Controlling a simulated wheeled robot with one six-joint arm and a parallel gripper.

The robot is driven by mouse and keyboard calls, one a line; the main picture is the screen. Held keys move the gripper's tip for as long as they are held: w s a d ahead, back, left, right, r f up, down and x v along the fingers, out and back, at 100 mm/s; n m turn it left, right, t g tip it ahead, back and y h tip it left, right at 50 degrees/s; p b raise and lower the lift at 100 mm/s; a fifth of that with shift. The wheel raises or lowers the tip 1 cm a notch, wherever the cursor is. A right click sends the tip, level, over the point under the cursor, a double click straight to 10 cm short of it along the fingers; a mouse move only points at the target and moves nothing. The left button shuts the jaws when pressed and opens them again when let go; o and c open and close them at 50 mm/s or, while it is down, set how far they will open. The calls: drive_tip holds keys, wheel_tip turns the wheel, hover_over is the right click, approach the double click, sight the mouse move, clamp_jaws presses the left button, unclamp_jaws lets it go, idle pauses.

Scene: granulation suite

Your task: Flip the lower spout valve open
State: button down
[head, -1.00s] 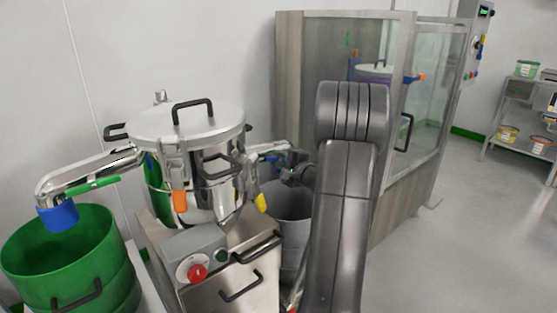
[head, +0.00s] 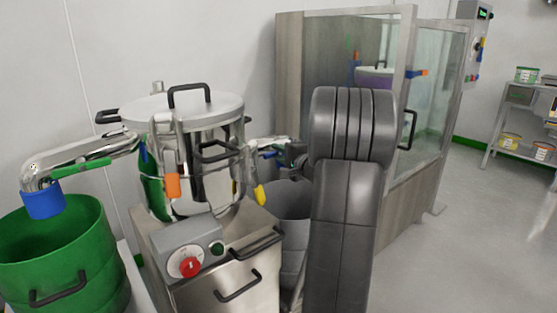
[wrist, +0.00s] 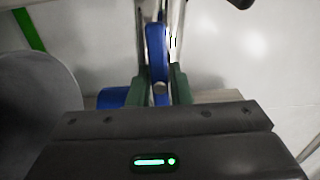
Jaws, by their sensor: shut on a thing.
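The steel vessel (head: 207,170) has a spout on each side. On its right side, a metal spout carries a blue lever (head: 268,154), partly hidden by my wrist. In the wrist view the blue lever (wrist: 157,45) stands between my gripper's (wrist: 160,88) two green-padded fingers, which are shut on it. A metal pipe runs behind the lever. A blue piece (wrist: 112,98) shows low behind the left finger. In the head view my arm hides the fingertips. The left spout (head: 60,165) has a green lever (head: 80,168) and a blue end collar (head: 43,204).
A grey bin (head: 288,215) stands under the right spout, close to my arm. A green bin (head: 50,250) stands under the left spout. The control box (head: 190,248) has a red knob. A glass-walled enclosure (head: 345,60) stands behind my arm. The floor on the right is clear.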

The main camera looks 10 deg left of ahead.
drive_tip(key=c, duration=1.3)
unclamp_jaws()
drive_tip(key=p+v, duration=0.2)
drive_tip(key=v, duration=1.2)
drive_tip(key=shift+a+p, duration=0.1)
drive_tip(key=shift+p, duration=0.2)
